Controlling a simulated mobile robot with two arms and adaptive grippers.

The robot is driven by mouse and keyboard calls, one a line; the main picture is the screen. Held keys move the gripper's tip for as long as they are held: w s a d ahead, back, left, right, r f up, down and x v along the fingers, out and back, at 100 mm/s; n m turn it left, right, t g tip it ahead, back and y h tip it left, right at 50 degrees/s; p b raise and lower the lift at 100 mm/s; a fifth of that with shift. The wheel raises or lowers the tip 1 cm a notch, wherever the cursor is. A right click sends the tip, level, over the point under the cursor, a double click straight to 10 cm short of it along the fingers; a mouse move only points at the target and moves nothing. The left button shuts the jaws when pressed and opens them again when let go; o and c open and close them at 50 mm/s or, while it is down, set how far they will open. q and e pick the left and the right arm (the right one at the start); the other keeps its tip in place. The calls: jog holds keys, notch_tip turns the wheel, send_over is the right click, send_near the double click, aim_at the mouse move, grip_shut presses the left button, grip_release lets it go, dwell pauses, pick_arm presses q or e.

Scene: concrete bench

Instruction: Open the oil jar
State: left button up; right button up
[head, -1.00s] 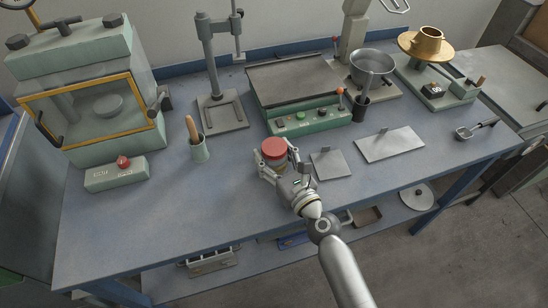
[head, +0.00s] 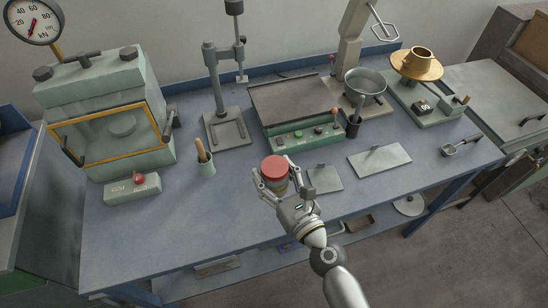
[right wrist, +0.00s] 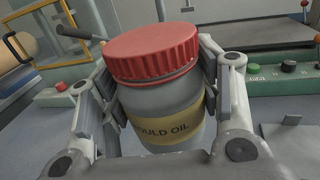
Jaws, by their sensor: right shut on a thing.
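The oil jar is a grey jar with a ribbed red screw lid (head: 274,168) and a tan label. In the right wrist view the jar body (right wrist: 163,107) shows the label "OULD OIL", its first letter hidden, and the red lid (right wrist: 152,49) is on its top. My right gripper (head: 273,186) is shut on the jar body below the lid, with fingers on both sides. The jar looks slightly tilted in the wrist view. I cannot tell whether its base touches the bench. My left gripper is not in view.
The blue-grey bench (head: 150,235) is clear left of the jar. Two flat metal plates (head: 380,160) (head: 325,179) lie to the right. A green control panel (head: 300,138) is behind. A press with a yellow-framed door (head: 112,125) stands far left.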

jog(key=s+r, duration=0.3)
jog(key=s, duration=0.3)
jog(key=shift+s+p, duration=0.3)
jog(key=shift+s, duration=0.05)
jog(key=o, duration=0.6)
jog(key=shift+c, duration=0.2)
jog(key=c, duration=0.8)
jog(key=d+r+m+h, duration=0.2)
jog(key=d, duration=0.4)
jog(key=s+d+r+m+t+h, duration=0.1)
jog(key=d+r+h, duration=0.1)
jog(key=d, duration=0.4)
jog(key=s+d+r+m+t+h, duration=0.1)
jog(key=d+r+m+h, duration=0.1)
jog(key=d+h, duration=0.2)
jog(key=shift+d+m, duration=0.3)
jog(key=shift+d, duration=1.1)
